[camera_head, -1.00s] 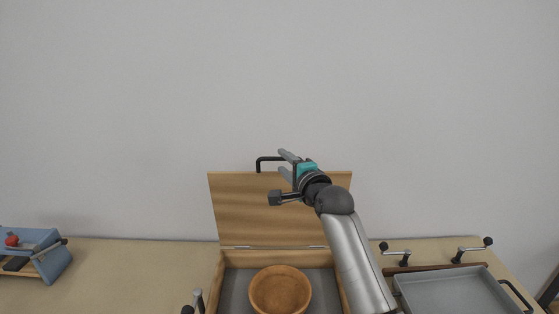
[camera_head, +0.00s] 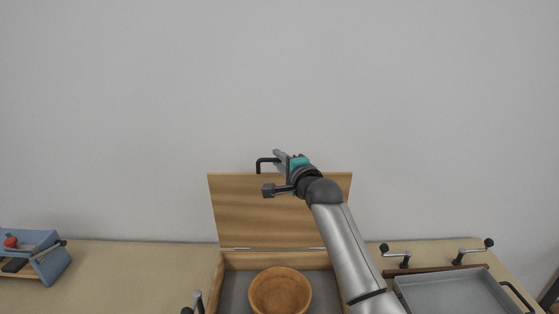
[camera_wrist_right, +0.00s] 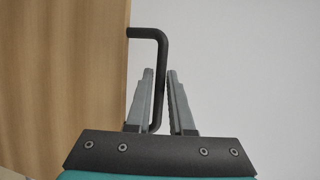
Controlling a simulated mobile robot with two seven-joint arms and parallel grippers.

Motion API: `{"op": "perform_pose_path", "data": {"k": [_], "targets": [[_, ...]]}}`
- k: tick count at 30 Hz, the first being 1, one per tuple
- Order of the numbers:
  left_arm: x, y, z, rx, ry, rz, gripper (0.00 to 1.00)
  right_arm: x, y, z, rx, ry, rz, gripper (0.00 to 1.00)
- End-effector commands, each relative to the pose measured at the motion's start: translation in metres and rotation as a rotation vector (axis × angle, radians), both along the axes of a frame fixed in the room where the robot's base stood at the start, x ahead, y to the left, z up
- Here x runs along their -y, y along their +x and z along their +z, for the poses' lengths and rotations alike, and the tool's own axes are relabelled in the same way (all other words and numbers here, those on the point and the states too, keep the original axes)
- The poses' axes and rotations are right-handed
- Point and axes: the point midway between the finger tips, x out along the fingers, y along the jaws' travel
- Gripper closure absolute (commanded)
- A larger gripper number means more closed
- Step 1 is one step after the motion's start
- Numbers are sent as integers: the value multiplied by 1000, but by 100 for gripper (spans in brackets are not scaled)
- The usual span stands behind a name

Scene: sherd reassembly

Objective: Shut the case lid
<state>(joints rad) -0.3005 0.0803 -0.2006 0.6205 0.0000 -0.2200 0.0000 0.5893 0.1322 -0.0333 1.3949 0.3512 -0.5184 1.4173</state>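The case (camera_head: 222,283) stands on the table with its wooden lid (camera_head: 240,208) open and upright, hinged at the back edge. A black bar handle (camera_head: 259,164) sits on the lid's top edge. My right gripper (camera_head: 279,158) is at this handle. In the right wrist view, the handle (camera_wrist_right: 161,55) runs down between the two grey fingers (camera_wrist_right: 158,95), which are close together around it; the lid (camera_wrist_right: 60,70) fills the left side. My right forearm covers part of the lid and of the case's right side. My left gripper is not in view.
A wooden bowl (camera_head: 280,290) is inside the case. A grey tray (camera_head: 455,292) with a black handle is at the right, with metal levers (camera_head: 470,250) behind it. A blue holder (camera_head: 50,262) is at far left. Table (camera_head: 130,275) left of the case is mostly clear.

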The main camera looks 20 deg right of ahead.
Motion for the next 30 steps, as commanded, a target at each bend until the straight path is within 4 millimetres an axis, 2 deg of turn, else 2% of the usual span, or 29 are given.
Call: {"op": "perform_pose_path", "data": {"k": [1, 5, 30], "targets": [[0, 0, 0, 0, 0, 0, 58, 0, 0, 0, 0, 0, 0, 86], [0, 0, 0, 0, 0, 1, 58, 0, 0, 0, 0, 0, 0, 100], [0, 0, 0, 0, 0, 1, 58, 0, 0, 0, -1, 0, 0, 100]]}}
